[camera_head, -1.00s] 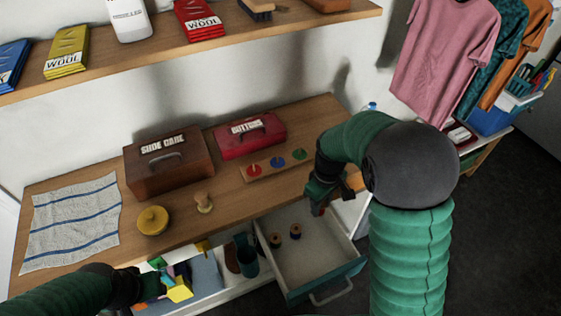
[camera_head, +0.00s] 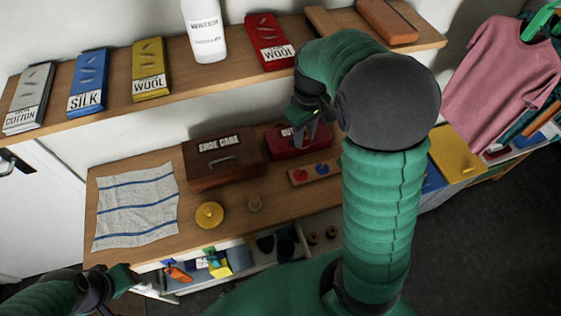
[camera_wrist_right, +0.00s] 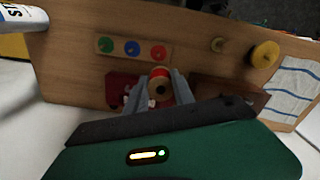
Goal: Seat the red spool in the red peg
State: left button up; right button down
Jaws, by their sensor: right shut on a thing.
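The red spool (camera_wrist_right: 159,86), with a wooden core, is between the fingers of my right gripper (camera_wrist_right: 158,92) in the right wrist view. In the head view this gripper (camera_head: 311,128) hangs above the red box, behind the pegboard (camera_head: 313,181); the spool cannot be made out there. The pegboard (camera_wrist_right: 104,46) holds green, blue and red discs. The red peg (camera_wrist_right: 158,53) is bare and apart from the spool; in the head view its red disc (camera_head: 300,175) is at the left. My arm hides the green disc there. My left gripper (camera_head: 123,282) is at lower left, its fingers unclear.
A red box (camera_head: 290,147) and a brown shoe care box (camera_head: 222,165) stand behind the pegboard. A yellow round object (camera_head: 209,214) and a wooden one (camera_head: 254,204) stand in front. An open drawer below holds spools (camera_head: 331,232). A shelf (camera_head: 115,108) hangs above.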

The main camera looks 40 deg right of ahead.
jog(key=f, duration=1.7)
jog(key=shift+s+d+f, duration=0.1)
jog(key=shift+s, duration=0.15)
jog(key=shift+w+d+f, duration=0.15)
jog(key=shift+d+f, duration=0.05)
jog(key=shift+d, duration=0.05)
jog(key=c, duration=1.1)
grip_release()
jog(key=shift+d, duration=0.1)
jog(key=shift+r, duration=0.1)
jog(key=shift+a+r, duration=0.1)
jog(key=shift+a, duration=0.1)
